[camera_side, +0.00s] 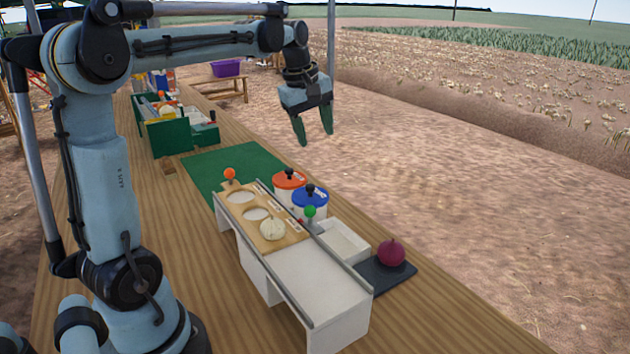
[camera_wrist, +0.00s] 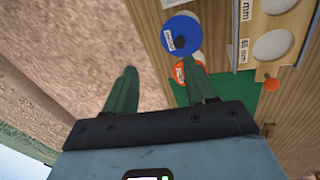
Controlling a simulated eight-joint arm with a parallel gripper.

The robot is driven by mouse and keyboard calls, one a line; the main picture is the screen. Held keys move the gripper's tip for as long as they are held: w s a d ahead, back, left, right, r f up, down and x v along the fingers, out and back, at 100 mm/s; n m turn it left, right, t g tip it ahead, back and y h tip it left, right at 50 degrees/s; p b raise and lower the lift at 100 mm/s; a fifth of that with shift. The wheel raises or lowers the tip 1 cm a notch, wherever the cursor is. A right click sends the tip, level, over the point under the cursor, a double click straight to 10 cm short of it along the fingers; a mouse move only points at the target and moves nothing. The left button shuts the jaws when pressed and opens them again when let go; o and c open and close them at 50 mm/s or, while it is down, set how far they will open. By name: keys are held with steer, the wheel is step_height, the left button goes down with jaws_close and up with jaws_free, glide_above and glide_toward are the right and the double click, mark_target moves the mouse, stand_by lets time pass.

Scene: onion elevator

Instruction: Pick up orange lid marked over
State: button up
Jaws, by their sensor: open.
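The orange lid (camera_side: 289,179) with a black knob sits on a white container at the far side of the sizing board in the side view. In the wrist view the orange lid (camera_wrist: 186,72) is partly hidden behind one finger, and its white label is only partly readable. A blue lid (camera_side: 310,196) with a black knob stands right beside it, and also shows in the wrist view (camera_wrist: 181,33). My gripper (camera_side: 315,139) is open and empty, raised in the air above and beyond the lids. Its two green fingers (camera_wrist: 162,80) point down, spread apart.
The wooden sizing board (camera_side: 236,213) has round holes, and a pale onion (camera_side: 272,229) lies on it. An orange ball knob (camera_side: 229,173) and a green ball knob (camera_side: 309,211) stand up nearby. A white tray (camera_side: 343,238) and a red onion (camera_side: 391,253) on a dark pad are at right.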

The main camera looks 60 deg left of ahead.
steer(key=w+a+n+g, duration=0.1)
steer(key=a+n, duration=0.5)
steer(key=a, duration=0.3)
steer(key=n+h, duration=0.2)
steer(key=n, duration=0.3)
glide_toward(289, 169)
steer(key=shift+g, duration=0.4)
steer(key=shift+w+d+f, duration=0.2)
steer(key=shift+w+f, duration=0.05)
steer(key=shift+f, duration=1.15)
steer(key=shift+w+d+f, duration=0.25)
steer(key=shift+f, duration=1.15)
steer(key=shift+w+d+f, duration=0.2)
steer(key=shift+w+f, duration=0.05)
steer(key=shift+f, duration=1.15)
jaws_close()
